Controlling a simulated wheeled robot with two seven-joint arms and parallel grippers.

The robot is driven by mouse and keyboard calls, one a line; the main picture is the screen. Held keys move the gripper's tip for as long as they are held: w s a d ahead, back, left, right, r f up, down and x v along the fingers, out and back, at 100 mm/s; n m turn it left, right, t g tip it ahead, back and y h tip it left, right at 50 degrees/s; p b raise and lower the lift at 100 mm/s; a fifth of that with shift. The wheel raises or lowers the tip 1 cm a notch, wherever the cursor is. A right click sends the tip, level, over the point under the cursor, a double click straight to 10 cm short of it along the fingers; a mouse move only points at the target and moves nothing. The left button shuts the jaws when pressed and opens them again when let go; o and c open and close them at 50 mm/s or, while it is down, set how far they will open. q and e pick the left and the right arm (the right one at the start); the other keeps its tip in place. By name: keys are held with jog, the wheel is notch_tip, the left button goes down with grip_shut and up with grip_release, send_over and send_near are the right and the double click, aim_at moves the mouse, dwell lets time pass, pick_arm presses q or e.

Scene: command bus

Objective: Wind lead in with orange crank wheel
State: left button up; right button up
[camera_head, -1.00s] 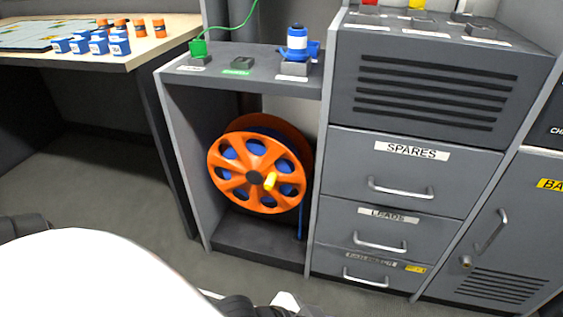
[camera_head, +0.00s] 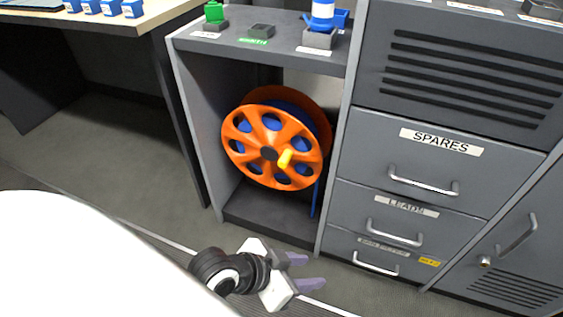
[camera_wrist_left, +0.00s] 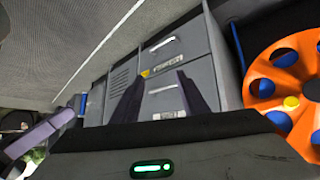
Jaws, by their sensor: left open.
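The orange crank wheel (camera_head: 262,165) is a reel with round holes, standing upright in the open bay of the grey cabinet. Its yellow crank knob (camera_head: 285,158) sticks out right of the hub. Blue lead (camera_head: 315,198) shows through the holes and hangs down at the right of the reel. My left gripper (camera_head: 308,271) is open and empty, low in front of the bay and apart from the wheel. In the left wrist view the wheel (camera_wrist_left: 275,92) is at the right edge, with the yellow knob (camera_wrist_left: 291,103) showing.
Drawers labelled SPARES (camera_head: 430,160) and LEADS (camera_head: 400,215) with projecting handles stand right of the bay. The shelf above holds a green plug (camera_head: 213,13) and a blue and white connector (camera_head: 322,14). A table (camera_head: 140,22) is at upper left. Floor between is clear.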

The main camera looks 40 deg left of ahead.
pick_arm(q)
jog(key=w+t+h, duration=0.1)
jog(key=w+t, duration=0.2)
jog(key=w, duration=0.3)
jog(key=n+t+y, duration=0.6)
jog(key=t+y, duration=0.1)
jog(key=y, duration=0.3)
send_near(281, 165)
jog(key=w, duration=0.1)
jog(key=shift+h, duration=0.3)
jog(key=b+x, duration=0.1)
jog(key=x, duration=0.3)
jog(key=b+x, duration=0.2)
jog(key=x, duration=0.2)
jog(key=shift+w+a, duration=0.25)
jog(key=shift+w+a+r, duration=0.1)
jog(key=shift+w+a, duration=0.05)
jog(key=shift+w, duration=0.5)
pick_arm(e)
jog(key=shift+w+a+r+t+y, duration=0.25)
jog(key=shift+a+r+y, duration=0.2)
jog(key=shift+r, duration=0.4)
jog(key=shift+w+a+r+t+y, duration=0.1)
jog(key=shift+a+r+t+y, duration=0.35)
jog(key=shift+r, duration=0.35)
pick_arm(q)
grip_shut()
